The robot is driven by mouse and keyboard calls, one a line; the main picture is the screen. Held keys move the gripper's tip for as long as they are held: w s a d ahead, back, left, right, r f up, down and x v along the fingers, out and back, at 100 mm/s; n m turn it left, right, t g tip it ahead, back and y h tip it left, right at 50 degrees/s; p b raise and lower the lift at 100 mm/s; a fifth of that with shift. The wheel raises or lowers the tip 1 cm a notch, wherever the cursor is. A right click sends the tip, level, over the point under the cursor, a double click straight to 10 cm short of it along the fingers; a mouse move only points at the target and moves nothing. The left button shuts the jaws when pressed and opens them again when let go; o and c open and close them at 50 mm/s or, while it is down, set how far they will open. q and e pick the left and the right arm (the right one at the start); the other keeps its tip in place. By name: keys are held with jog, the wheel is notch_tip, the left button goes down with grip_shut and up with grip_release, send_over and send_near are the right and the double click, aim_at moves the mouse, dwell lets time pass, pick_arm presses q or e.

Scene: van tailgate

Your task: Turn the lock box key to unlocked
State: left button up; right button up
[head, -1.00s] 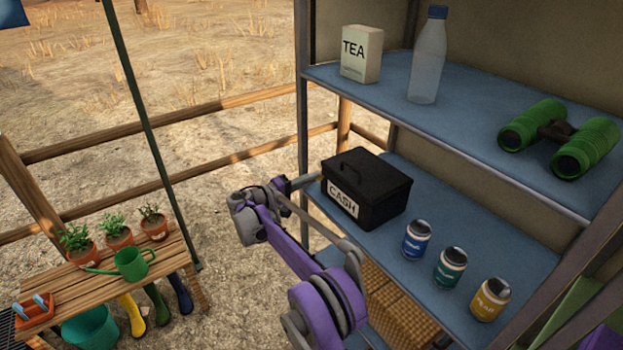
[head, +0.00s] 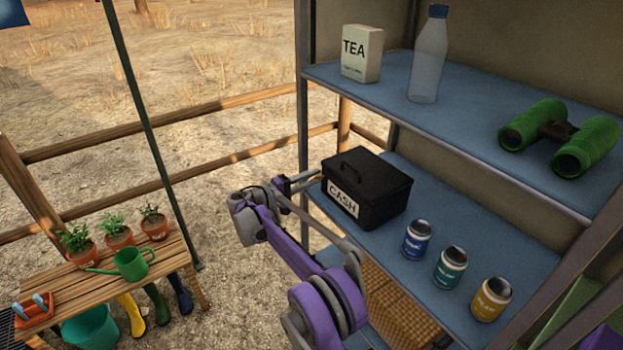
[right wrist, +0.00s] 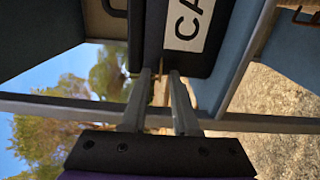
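The lock box is a black box (head: 366,190) with a lid handle and a white CASH label (head: 343,199), standing on the left end of the lower blue shelf. Part of it and its label show at the top of the right wrist view (right wrist: 207,60). My right gripper (head: 316,179) is at the box's left side, its two fingers apart. In the right wrist view the fingers (right wrist: 160,74) reach to the box's edge with a gap between them and nothing clearly held. I cannot make out the key in either view. My left gripper is not in view.
Several cans, including a blue can (head: 417,240), stand right of the box. The upper shelf (head: 470,135) above holds a tea box (head: 361,53), a bottle (head: 428,60) and green binoculars (head: 560,137). A shelf post (head: 303,110) rises close behind my right gripper.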

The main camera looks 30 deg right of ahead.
jog(key=shift+a, duration=0.1)
jog(key=a, duration=1)
jog(key=shift+s+a, duration=0.3)
jog(key=shift+s, duration=0.15)
